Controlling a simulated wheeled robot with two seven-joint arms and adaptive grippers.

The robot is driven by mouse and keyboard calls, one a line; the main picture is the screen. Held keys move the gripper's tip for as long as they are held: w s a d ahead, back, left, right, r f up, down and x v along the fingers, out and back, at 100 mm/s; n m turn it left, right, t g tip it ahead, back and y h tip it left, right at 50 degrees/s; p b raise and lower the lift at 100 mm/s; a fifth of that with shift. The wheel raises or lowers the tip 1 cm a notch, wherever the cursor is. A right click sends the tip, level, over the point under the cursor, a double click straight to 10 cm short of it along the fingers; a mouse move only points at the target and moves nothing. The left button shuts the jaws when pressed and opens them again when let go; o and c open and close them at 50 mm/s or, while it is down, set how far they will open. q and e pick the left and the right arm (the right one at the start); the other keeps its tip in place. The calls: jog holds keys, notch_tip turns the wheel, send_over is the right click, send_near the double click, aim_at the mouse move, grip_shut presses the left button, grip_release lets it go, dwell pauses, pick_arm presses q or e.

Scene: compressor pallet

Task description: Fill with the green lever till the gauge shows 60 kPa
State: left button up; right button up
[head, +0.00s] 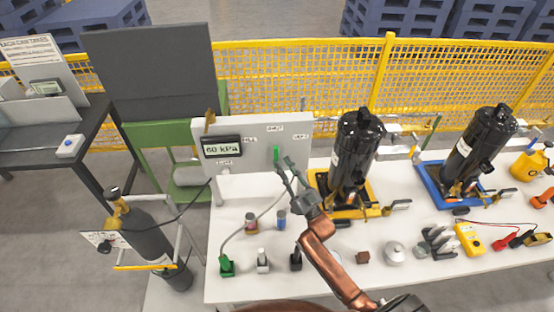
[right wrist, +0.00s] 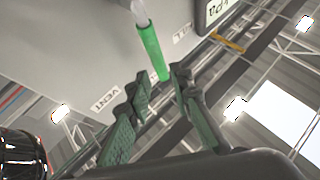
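The gauge (head: 222,147) on the grey panel (head: 240,180) reads 60 kPa in the head view. The green lever (head: 277,155) is on the same panel, to the right of the gauge, and looks about upright there. My right gripper (head: 284,167) is just below and in front of the lever. In the right wrist view the fingers (right wrist: 160,80) are spread, and the free end of the green lever (right wrist: 152,52) lies between their tips. I cannot tell whether a finger touches it. My left gripper is not in view.
A dark gas cylinder (head: 145,235) stands at the left. On the white table (head: 235,290) are a black compressor on a yellow base (head: 345,208), another on a blue base (head: 450,196), small fittings and a yellow meter (head: 468,238). A yellow fence (head: 420,75) runs behind.

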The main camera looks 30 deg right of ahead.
jog(key=s+d, duration=0.1)
jog(key=s, duration=0.7)
jog(key=shift+d, duration=0.25)
jog(key=shift+w, duration=0.1)
